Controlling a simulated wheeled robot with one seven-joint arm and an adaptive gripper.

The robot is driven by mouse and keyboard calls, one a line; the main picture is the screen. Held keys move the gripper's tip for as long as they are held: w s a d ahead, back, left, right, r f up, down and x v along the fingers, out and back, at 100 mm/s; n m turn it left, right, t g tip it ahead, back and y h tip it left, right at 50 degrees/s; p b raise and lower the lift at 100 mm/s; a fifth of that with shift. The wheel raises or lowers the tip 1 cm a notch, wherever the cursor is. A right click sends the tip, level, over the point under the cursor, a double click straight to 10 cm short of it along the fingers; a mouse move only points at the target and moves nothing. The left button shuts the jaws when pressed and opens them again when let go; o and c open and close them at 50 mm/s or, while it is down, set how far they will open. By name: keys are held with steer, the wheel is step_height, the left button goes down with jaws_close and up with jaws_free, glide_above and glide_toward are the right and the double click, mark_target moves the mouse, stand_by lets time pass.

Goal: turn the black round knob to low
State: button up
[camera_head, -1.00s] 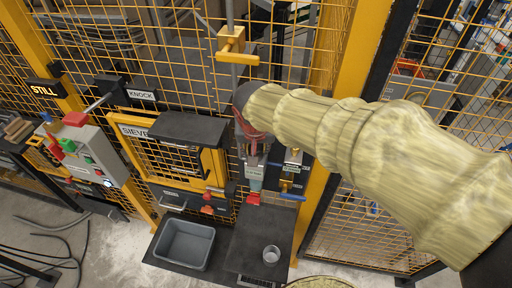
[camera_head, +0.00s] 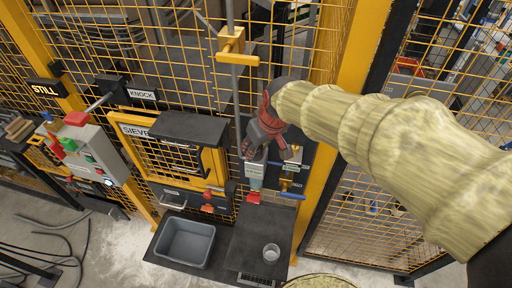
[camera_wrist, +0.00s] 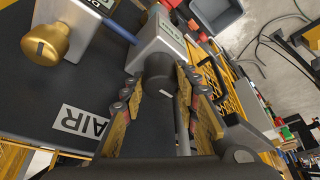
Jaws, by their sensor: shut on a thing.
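The black round knob (camera_wrist: 159,68) sits on the end of a pale grey box (camera_wrist: 153,42) in the wrist view, with a short white mark on its face. My gripper (camera_wrist: 159,84) has one finger on each side of the knob and is shut on it. In the head view my gripper (camera_head: 254,148) is tilted, reaching down-left to the top of the pale box (camera_head: 255,170) on the dark panel. The knob is hidden behind the fingers there. I cannot read the scale lettering around it.
A brass knob (camera_wrist: 46,44) and an AIR label (camera_wrist: 82,122) are close by on the panel. A blue-handled valve (camera_head: 290,195) is right of the box. A yellow post (camera_head: 322,150) rises at right.

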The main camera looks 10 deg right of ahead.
stand_by(0.4)
steer(key=o, duration=1.2)
steer(key=shift+c, duration=0.2)
steer(key=v, duration=1.2)
steer(key=s+d+f+m+h+b, duration=0.1)
steer(key=s+d+f+m+b, duration=0.1)
steer(key=s+d+f+b, duration=0.2)
steer(key=s+d+f+m+t+b, duration=0.1)
steer(key=s+d+f+b, duration=0.3)
steer(key=s+f, duration=0.7)
steer(key=s+m+b, duration=0.1)
steer(key=b, duration=0.1)
steer(key=shift+f+m+t+h+b, duration=0.15)
steer(key=shift+m+t+h+b, duration=0.15)
steer(key=shift+h+b, duration=0.1)
